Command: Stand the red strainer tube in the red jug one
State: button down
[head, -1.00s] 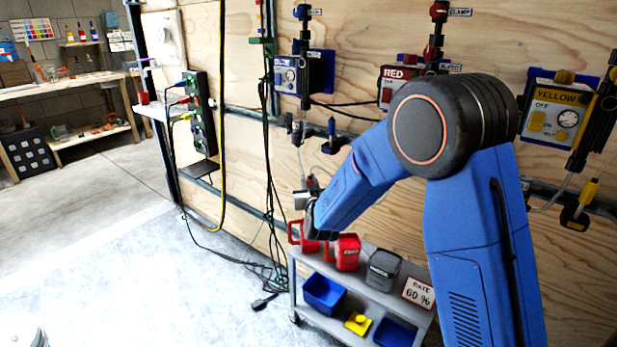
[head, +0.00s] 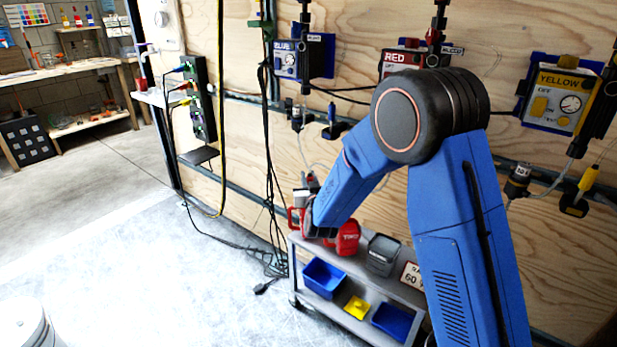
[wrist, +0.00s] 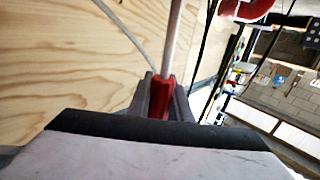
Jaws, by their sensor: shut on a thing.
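My gripper (head: 308,192) is low over the left end of the grey cart in the head view. In the wrist view its fingers (wrist: 160,92) are shut on the red strainer tube (wrist: 161,104), whose red part sits between them with a thin pale rod running up from it. The left red jug (head: 294,220), which I take for jug one, stands on the cart's top at the left. My wrist hides most of it, so I cannot tell whether the tube is inside it. A red curved piece (wrist: 247,9) at the top of the wrist view may be its handle.
A second red jug (head: 347,237) stands close on the right, then a grey jug (head: 382,254) and a sign (head: 412,276). Blue bins (head: 324,278) and a yellow piece (head: 357,307) lie on the lower shelf. Black cables (head: 268,200) hang left of the cart.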

jog(key=shift+f, duration=0.85)
dwell(1.0)
jog(key=c, duration=1.5)
grip_release()
jog(key=shift+c, duration=0.2)
jog(key=s+d, duration=0.1)
jog(key=s, duration=0.7)
jog(key=s+d, duration=0.2)
jog(key=s, duration=0.7)
jog(key=shift+d, duration=0.25)
